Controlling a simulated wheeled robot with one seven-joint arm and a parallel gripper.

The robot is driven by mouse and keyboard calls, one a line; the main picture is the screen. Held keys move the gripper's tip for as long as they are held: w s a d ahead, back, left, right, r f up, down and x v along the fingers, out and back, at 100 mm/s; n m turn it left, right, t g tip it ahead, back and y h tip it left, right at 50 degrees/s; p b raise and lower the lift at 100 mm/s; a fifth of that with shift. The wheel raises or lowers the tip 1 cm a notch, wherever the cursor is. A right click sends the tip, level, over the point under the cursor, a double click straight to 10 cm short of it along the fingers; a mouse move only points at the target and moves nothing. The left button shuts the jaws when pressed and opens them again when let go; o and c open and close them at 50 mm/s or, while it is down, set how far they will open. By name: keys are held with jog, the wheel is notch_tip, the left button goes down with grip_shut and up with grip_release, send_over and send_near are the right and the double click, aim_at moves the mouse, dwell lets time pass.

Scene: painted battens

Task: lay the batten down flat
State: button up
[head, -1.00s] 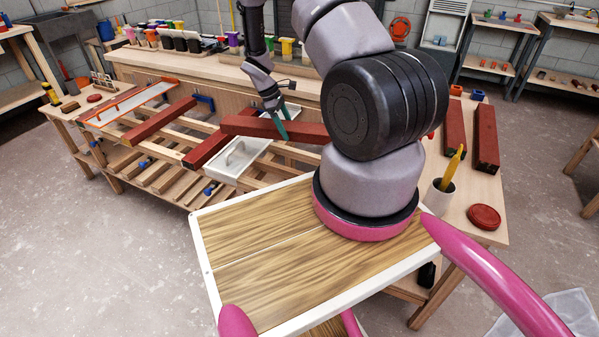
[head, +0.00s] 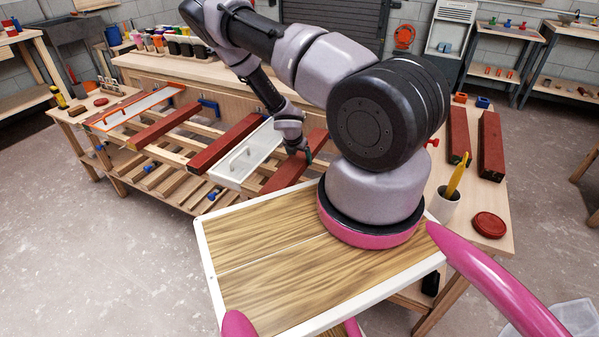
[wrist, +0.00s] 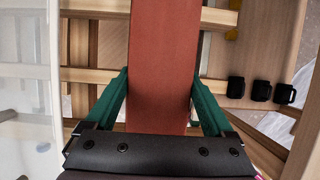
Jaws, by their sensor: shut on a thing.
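A red-brown batten (head: 288,173) lies between the fingers of my gripper (head: 297,154). In the head view it runs lengthwise like the other battens on the slatted rack (head: 185,157), and my arm and base hide part of it. In the wrist view the batten (wrist: 165,60) stands out straight ahead, with a green finger of my gripper (wrist: 160,88) against each side. Pale rack rails pass beneath it. I cannot tell whether it touches them.
A white float with a handle (head: 246,158) lies just left of the held batten. More red battens (head: 228,142) (head: 166,125) lie across the rack further left. On the right bench are two battens (head: 459,136) (head: 490,143), a cup (head: 443,206) and a red disc (head: 489,225).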

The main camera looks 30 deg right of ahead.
jog(key=shift+f, duration=2.9)
